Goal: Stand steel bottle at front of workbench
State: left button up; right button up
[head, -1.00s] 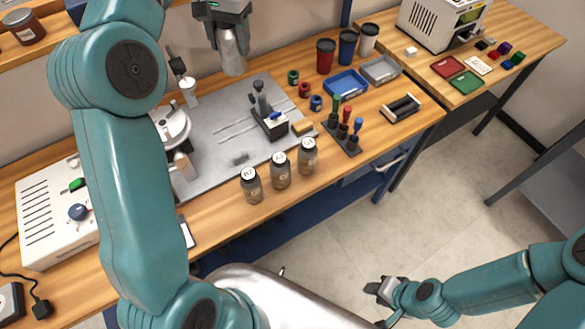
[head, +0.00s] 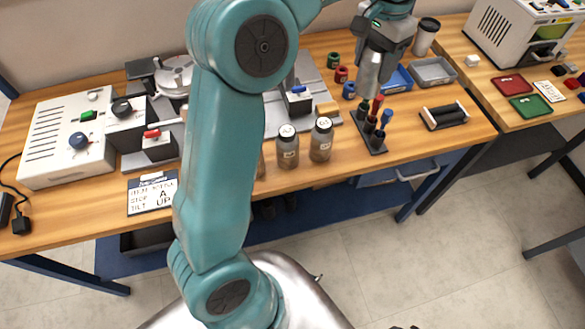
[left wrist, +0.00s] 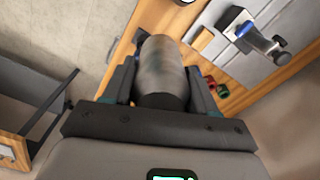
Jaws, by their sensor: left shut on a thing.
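The steel bottle (head: 370,75), a plain grey cylinder, hangs in my left gripper (head: 382,45) above the right part of the workbench (head: 100,200). In the head view it covers part of the blue tray and its lower end shows just above the dark pen holder. In the left wrist view the steel bottle (left wrist: 160,72) sits between both fingers, which press on its sides. Two grey bottles with labelled tops, one of them here (head: 287,148), stand at the bench's front; a third is mostly behind my left arm. Only a dark sliver, perhaps my right gripper (head: 405,327), shows at the bottom edge.
A pen holder (head: 372,140) with coloured pens stands near the front edge, with a black rack (head: 444,116) to its right. Trays, small pots and a cup (head: 426,36) stand behind. A sign (head: 152,195) lies at front left. Bare wood shows right of the labelled bottles.

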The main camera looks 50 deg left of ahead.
aim_at(371, 76)
pick_arm(q)
jog(key=shift+s+a+f, duration=0.2)
jog(key=shift+a, duration=0.05)
jog(key=f, duration=0.1)
jog(key=f+b, duration=0.1)
jog(key=f, duration=0.1)
jog(key=shift+w+d, duration=0.1)
jog(key=shift+d, duration=0.25)
notch_tip(371, 76, down, 16)
jog(key=shift+a+f+b, duration=0.1)
jog(key=shift+f+b, duration=0.1)
jog(key=shift+b, duration=0.55)
jog(key=shift+a+f, duration=0.1)
jog(key=shift+f, duration=0.25)
jog(key=shift+r, duration=0.1)
